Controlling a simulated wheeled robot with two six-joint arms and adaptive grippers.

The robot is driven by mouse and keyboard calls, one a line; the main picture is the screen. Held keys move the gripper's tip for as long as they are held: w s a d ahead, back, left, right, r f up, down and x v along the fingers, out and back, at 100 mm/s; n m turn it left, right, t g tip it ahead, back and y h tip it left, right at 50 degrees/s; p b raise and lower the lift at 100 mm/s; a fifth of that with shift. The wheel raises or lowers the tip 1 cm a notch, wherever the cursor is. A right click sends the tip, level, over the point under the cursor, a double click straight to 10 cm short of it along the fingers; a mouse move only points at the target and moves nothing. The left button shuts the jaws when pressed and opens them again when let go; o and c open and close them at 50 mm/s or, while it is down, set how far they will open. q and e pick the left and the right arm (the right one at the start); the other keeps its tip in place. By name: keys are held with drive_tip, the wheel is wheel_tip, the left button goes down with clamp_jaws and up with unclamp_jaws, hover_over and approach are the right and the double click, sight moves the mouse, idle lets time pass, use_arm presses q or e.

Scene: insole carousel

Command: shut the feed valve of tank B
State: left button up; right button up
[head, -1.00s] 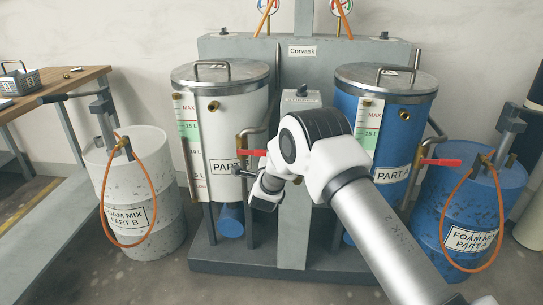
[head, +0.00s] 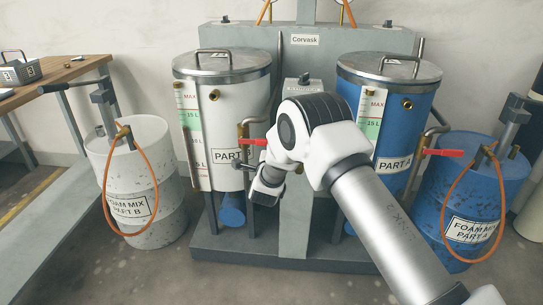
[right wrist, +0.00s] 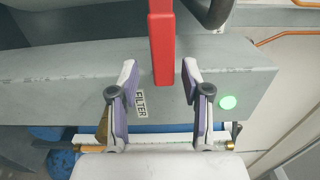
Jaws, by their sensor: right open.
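The white tank (head: 232,105) stands left of centre in the head view; its label reads "PART" with the last letter hidden. A red valve lever (head: 254,142) sits on the brass pipe at its right front and points right, roughly level, its end close to my arm. In the right wrist view the red lever (right wrist: 161,40) reaches down from the top, its end between the open fingertips of my right gripper (right wrist: 159,76). I see a gap on both sides of it. In the head view this gripper (head: 266,187) hangs below the lever, its fingers unclear.
The blue tank (head: 397,88), labelled PART A, has its own red lever (head: 443,152) at right. Between the tanks stands a grey column (head: 301,85). A white drum (head: 150,180) and a blue drum (head: 478,195), each with an orange hose, flank the stand.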

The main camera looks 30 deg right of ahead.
drive_tip(key=v, duration=1)
drive_tip(key=shift+s+a, duration=0.1)
